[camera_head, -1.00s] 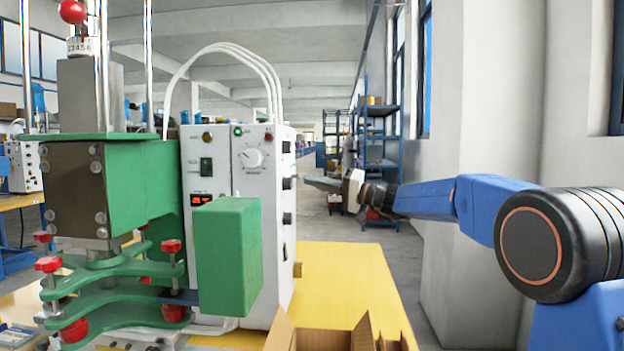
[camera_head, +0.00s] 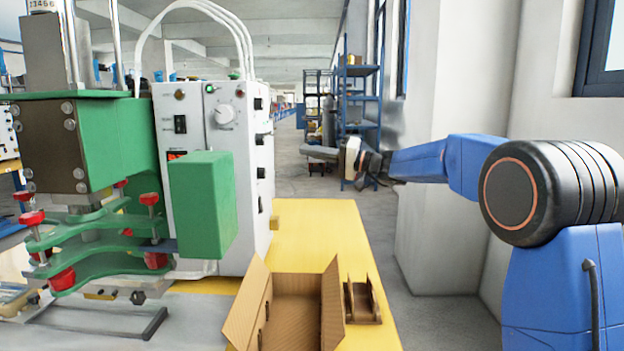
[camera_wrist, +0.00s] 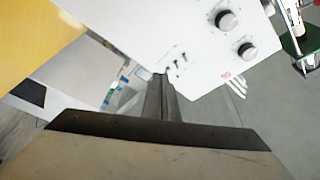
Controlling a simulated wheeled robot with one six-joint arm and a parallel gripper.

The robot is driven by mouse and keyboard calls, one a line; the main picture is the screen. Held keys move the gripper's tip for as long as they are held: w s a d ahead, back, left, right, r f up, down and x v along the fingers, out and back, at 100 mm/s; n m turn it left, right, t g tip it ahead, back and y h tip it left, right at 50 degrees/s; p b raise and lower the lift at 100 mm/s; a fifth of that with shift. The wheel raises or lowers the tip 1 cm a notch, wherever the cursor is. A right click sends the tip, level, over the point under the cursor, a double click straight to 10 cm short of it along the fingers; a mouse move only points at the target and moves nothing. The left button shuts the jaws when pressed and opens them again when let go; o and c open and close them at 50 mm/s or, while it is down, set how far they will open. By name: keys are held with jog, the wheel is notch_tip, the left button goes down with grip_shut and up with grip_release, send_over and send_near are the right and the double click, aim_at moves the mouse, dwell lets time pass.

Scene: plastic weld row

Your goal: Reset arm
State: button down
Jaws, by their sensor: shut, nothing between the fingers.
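My gripper (camera_head: 318,154) shows in the head view at the end of my blue arm, right of the machine's white control box and above the aisle floor. It points left in the picture and holds nothing. In the wrist view the gripper's dark fingers (camera_wrist: 160,98) are together, with nothing between them.
The green and white welding machine (camera_head: 210,180) stands at the left on a yellow table (camera_head: 315,225). An open cardboard box (camera_head: 300,312) and a small brown holder (camera_head: 363,302) are at the front. A wall pillar (camera_head: 450,150) stands behind my arm. Blue shelves (camera_head: 360,100) stand farther back.

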jog(key=s+d+f+g+h, duration=0.1)
jog(key=s+d+f+h, duration=0.25)
jog(key=s, duration=0.55)
jog(key=s+d+f+h, duration=0.2)
jog(key=s+f, duration=0.3)
jog(key=s, duration=0.4)
jog(key=s+d+f+g+h, duration=0.1)
jog(key=s+d+f+h, duration=0.25)
jog(key=s, duration=0.55)
jog(key=s+d+f+m+h, duration=0.1)
jog(key=s+d+f+h, duration=0.4)
jog(key=s+d+f, duration=0.5)
jog(key=s+d+f+m+t+h, duration=0.1)
jog(key=s+d+f+h, duration=0.3)
jog(key=s+d+f, duration=0.7)
jog(key=s, duration=0.5)
jog(key=shift+s+d+m+h, duration=0.25)
jog(key=shift+d+m+h, duration=0.05)
jog(key=shift+m+h, duration=0.1)
